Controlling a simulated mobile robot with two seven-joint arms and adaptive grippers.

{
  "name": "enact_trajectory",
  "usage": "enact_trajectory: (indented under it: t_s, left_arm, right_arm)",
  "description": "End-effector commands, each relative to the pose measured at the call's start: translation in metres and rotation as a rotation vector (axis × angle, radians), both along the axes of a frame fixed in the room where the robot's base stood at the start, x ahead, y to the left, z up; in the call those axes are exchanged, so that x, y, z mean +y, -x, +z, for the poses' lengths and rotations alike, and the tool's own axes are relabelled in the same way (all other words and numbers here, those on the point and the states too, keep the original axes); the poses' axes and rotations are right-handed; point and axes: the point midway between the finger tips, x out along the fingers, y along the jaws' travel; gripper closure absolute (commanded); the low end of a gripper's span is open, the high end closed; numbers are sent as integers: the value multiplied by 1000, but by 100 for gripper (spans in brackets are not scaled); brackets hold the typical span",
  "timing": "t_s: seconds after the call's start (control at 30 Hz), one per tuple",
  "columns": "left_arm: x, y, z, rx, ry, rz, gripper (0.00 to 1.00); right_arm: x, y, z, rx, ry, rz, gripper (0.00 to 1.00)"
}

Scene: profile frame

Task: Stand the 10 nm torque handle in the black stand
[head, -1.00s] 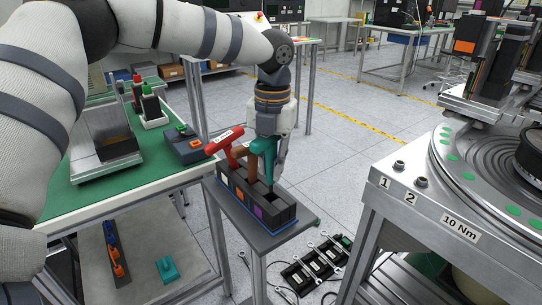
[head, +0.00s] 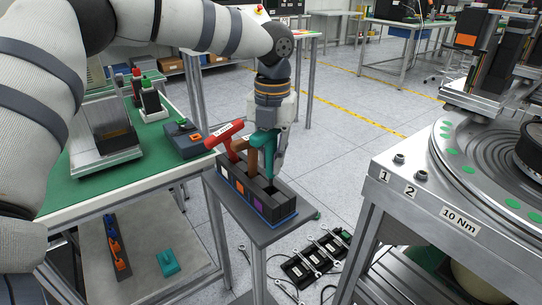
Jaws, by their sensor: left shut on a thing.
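The black stand (head: 276,206) is a long block with square openings and coloured labels on its side. A red T-shaped handle (head: 223,136) with a white label stands in its far left end. A brown handle (head: 240,158) stands beside it, partly hidden. My left gripper (head: 272,150) points down over the stand, shut on a teal handle (head: 267,146). The teal handle's lower end is at the stand's openings; I cannot tell how deep it sits. I cannot read which handle is marked 10 Nm. My right gripper is not in view.
The stand rests on a small grey table (head: 293,231). A green-topped bench (head: 107,188) is at left. A round turntable (head: 477,170) on a metal frame labelled 10 Nm is at right. Wrenches and a black tray (head: 316,260) lie low in front.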

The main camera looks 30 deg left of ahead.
Motion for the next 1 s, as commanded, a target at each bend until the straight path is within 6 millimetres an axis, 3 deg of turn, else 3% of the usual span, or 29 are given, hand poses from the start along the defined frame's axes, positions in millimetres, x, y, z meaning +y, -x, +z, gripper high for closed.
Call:
enact_trajectory:
  t_s: [1.0]
  left_arm:
    - [0, 0, -23, 0, -1, -1, 100]
  right_arm:
    - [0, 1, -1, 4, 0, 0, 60]
